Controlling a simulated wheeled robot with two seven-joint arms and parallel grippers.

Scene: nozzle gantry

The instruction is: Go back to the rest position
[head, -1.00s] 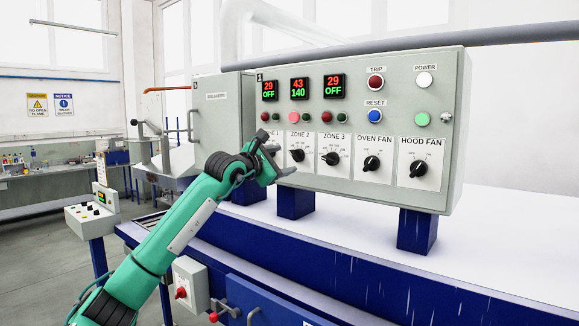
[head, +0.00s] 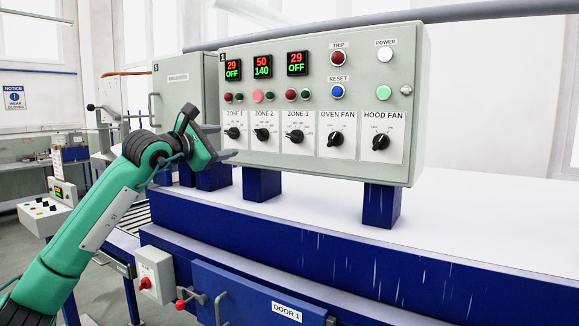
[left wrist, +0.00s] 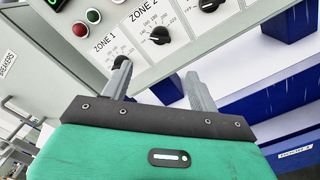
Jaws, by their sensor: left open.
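The ZONE 2 display (head: 262,66) reads 50 over 140, and the displays on both sides read 29 and OFF. My right gripper is not in view.
The panel stands on blue legs (head: 381,206) above a white-topped blue oven body (head: 480,262). A breakers box (head: 182,95) stands left of the panel. A small switch box (head: 154,275) and door handles are low in front. A control pedestal (head: 45,214) is at the left.

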